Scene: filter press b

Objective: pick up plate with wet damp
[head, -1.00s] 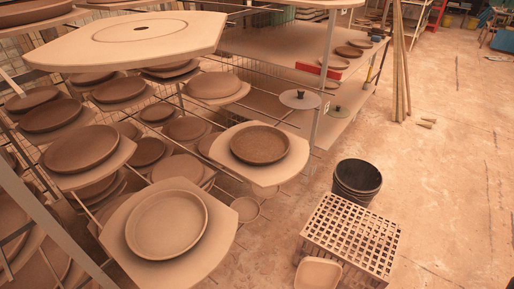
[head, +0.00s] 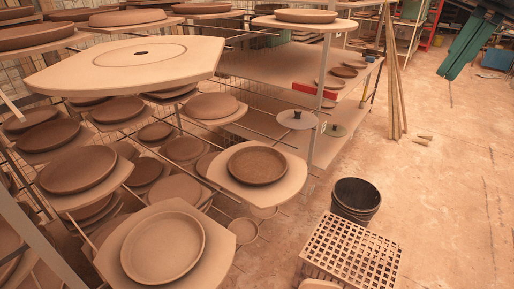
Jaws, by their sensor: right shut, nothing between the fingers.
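A dark brown, damp-looking plate (head: 257,165) rests on a pale board on the rack, near the middle of the head view. A larger, lighter plate (head: 162,247) rests on another board at the lower left. More brown plates, such as one at the left (head: 77,169), fill the rack, some partly hidden by boards above. My left gripper is not in view.
A wide hexagonal board (head: 90,75) juts out over the left plates. Thin metal rods and a rack post (head: 316,120) stand around the boards. A black bucket (head: 356,198) and a lattice crate (head: 350,250) are on the floor. The floor at right is open.

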